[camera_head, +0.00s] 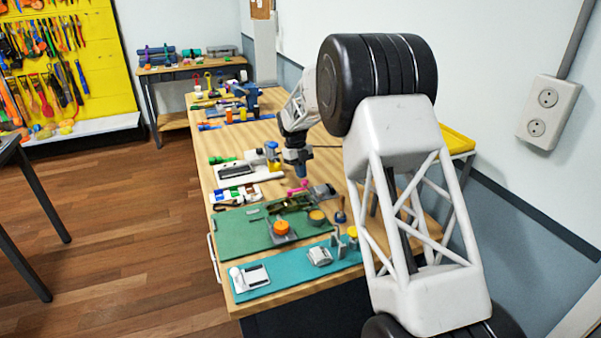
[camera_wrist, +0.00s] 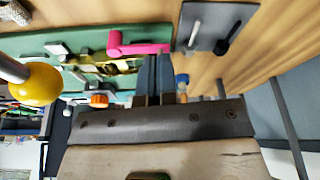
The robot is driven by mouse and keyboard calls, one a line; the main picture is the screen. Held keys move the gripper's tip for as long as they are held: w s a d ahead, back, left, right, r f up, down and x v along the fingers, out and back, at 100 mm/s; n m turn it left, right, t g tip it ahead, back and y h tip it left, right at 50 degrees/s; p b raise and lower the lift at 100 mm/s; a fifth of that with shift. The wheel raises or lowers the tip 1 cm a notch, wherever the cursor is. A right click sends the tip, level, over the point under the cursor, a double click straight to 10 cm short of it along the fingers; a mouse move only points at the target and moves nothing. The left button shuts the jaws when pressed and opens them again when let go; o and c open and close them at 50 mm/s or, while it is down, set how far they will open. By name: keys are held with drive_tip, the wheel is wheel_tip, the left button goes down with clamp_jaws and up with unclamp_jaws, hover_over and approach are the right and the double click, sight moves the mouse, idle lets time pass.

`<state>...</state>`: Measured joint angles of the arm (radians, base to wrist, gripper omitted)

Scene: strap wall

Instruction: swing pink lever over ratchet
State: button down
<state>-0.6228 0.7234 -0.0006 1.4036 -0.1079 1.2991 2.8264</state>
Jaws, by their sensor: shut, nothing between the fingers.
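The pink lever (camera_head: 298,188) is a small bright piece on the workbench, just below my gripper in the head view. In the wrist view the pink lever (camera_wrist: 138,47) has a round end at the left and a bar reaching right, close to my fingertips. My gripper (camera_wrist: 159,58) is shut with nothing between its fingers; in the head view my gripper (camera_head: 301,175) points down above the bench. I cannot tell whether the fingertips touch the lever. I cannot clearly make out the ratchet; olive-gold metal parts (camera_wrist: 118,67) lie beside the lever on the green board (camera_head: 238,236).
A grey slotted plate (camera_wrist: 215,25) lies right of the lever in the wrist view. An orange knob (camera_head: 281,227) and a teal strip (camera_head: 290,268) with metal buckles are nearer. A yellow ball (camera_wrist: 36,84) stands close to the wrist camera. The wall runs along the right.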

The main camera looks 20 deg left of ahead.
sight(307, 183)
drive_tip(key=shift+s+d, duration=0.5)
drive_tip(key=shift+d, duration=0.4)
idle(0.6)
drive_tip(key=shift+s+d, duration=0.65)
drive_tip(key=shift+d, duration=0.05)
idle(0.5)
drive_tip(key=shift+s+d+f, duration=0.1)
drive_tip(key=shift+s+d, duration=0.05)
drive_tip(key=shift+s, duration=0.1)
drive_tip(key=shift+s+d, duration=0.15)
drive_tip(key=shift+s, duration=0.45)
drive_tip(key=shift+s+d, duration=0.15)
drive_tip(key=shift+s, duration=0.4)
drive_tip(key=shift+s+m, duration=0.25)
drive_tip(key=shift+m, duration=0.25)
drive_tip(key=shift+s, duration=0.1)
